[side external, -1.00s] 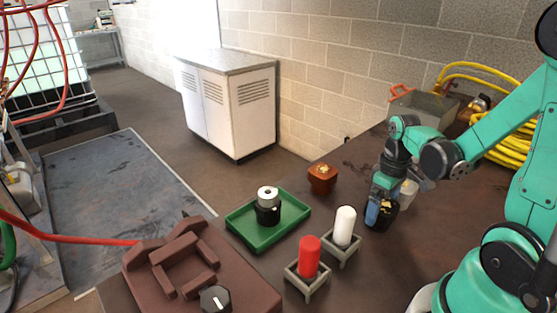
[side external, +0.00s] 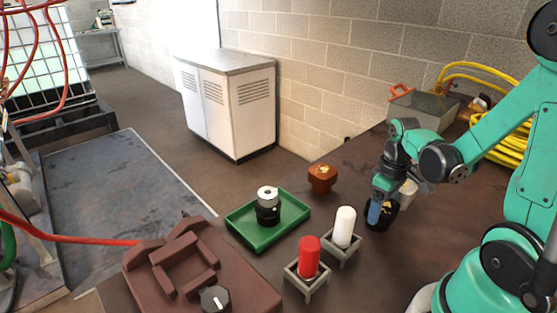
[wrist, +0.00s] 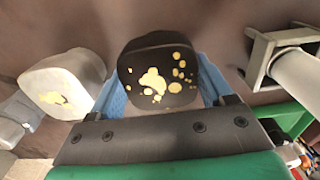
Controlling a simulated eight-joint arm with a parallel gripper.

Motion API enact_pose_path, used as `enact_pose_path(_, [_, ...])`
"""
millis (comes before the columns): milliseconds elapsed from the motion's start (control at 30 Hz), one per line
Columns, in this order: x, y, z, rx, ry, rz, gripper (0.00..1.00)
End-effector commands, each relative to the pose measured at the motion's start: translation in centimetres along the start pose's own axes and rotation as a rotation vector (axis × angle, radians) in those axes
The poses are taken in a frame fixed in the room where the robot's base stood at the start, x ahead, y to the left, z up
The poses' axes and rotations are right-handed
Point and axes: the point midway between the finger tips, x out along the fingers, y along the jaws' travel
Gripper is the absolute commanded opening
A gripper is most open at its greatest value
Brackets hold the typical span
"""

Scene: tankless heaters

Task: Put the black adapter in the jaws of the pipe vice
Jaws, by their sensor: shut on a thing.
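The black adapter (side external: 391,214) has yellow patches on its face and stands on the dark table at the right. My gripper (side external: 380,212) is low over the table, its blue fingers shut on the adapter. In the wrist view the black adapter (wrist: 158,78) sits between the blue fingers of my gripper (wrist: 160,88), one on each side. The pipe vice (side external: 135,270) is a brown-red block with raised jaws (side external: 185,262) at the lower left. The space between its jaws looks empty.
A white adapter-like piece (wrist: 65,82) is close beside my gripper. A brown piece (side external: 322,180), a green tray (side external: 238,238) with a black-and-silver part (side external: 268,207), and white (side external: 344,226) and red (side external: 309,256) cylinders in grey stands lie between gripper and vice.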

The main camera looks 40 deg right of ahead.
Motion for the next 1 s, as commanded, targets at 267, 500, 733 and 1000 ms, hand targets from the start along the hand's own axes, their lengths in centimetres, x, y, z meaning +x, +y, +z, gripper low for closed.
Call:
enact_pose_path(267, [-0.7, 0.0, 0.0, 0.000, 0.000, 0.000, 0.00])
enact_pose_path(500, [-3.5, 0.0, 0.0, 0.000, 0.000, 0.000, 0.00])
enact_pose_path(733, [-8.0, 0.0, 0.0, 0.000, 0.000, 0.000, 0.00])
enact_pose_path(1000, [-13.8, 0.0, 0.0, 0.000, 0.000, 0.000, 0.00])
